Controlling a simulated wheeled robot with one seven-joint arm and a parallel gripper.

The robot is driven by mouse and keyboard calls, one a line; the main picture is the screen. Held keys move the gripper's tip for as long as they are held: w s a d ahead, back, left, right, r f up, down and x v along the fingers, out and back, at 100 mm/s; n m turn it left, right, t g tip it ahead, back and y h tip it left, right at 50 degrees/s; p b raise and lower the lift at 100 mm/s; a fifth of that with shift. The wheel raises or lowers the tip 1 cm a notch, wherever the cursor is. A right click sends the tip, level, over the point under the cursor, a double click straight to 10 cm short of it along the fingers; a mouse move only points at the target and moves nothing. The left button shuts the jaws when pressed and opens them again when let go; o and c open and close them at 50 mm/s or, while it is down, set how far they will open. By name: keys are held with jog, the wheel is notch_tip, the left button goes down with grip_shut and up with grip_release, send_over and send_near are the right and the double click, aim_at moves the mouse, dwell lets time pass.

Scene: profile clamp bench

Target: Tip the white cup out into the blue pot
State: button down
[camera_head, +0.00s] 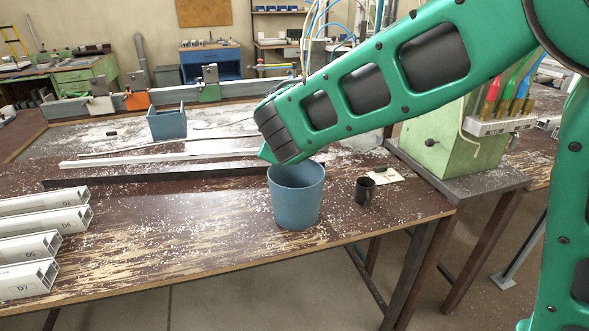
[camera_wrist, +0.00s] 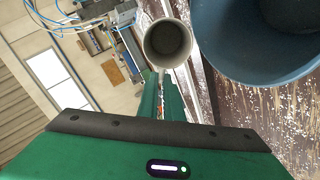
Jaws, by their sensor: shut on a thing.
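The white cup (camera_wrist: 149,48) shows in the wrist view as a pale round rim around a dark grey inside. My gripper (camera_wrist: 160,88) is shut on it. Its mouth faces the wrist camera; whether anything is left inside I cannot tell. The blue pot (camera_head: 297,200) stands upright near the front edge of the bench, its mouth open. It also shows in the wrist view (camera_wrist: 222,50), close beside the cup and apart from it in the picture. In the head view my arm hides the gripper and the cup.
A small dark mug (camera_head: 365,190) stands right of the pot, by a pale card (camera_head: 386,176). White profiles (camera_head: 40,220) lie at the left. A blue bin (camera_head: 167,124) stands farther back. Pale chips litter the bench (camera_head: 180,235). A green machine (camera_head: 437,140) stands at the right.

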jog(key=shift+w+a+r+g+h+p, duration=0.1)
jog(key=shift+w+r+g, duration=0.2)
jog(key=shift+g, duration=0.35)
jog(key=shift+w+d+r+g+h+p, duration=0.1)
jog(key=shift+w+r+g, duration=0.2)
jog(key=shift+g, duration=0.4)
jog(key=shift+w+a+r+g+h+p, duration=0.1)
jog(key=shift+w+r+g, duration=0.2)
jog(key=shift+g, duration=0.35)
jog(key=shift+w+f+g, duration=0.35)
jog(key=shift+w+g, duration=0.05)
jog(key=shift+g, duration=0.3)
jog(key=w+a+f+g+h+p, duration=0.1)
jog(key=w+f+g, duration=0.6)
jog(key=f, duration=0.1)
jog(key=shift+f, duration=0.15)
jog(key=shift+w+a, duration=0.1)
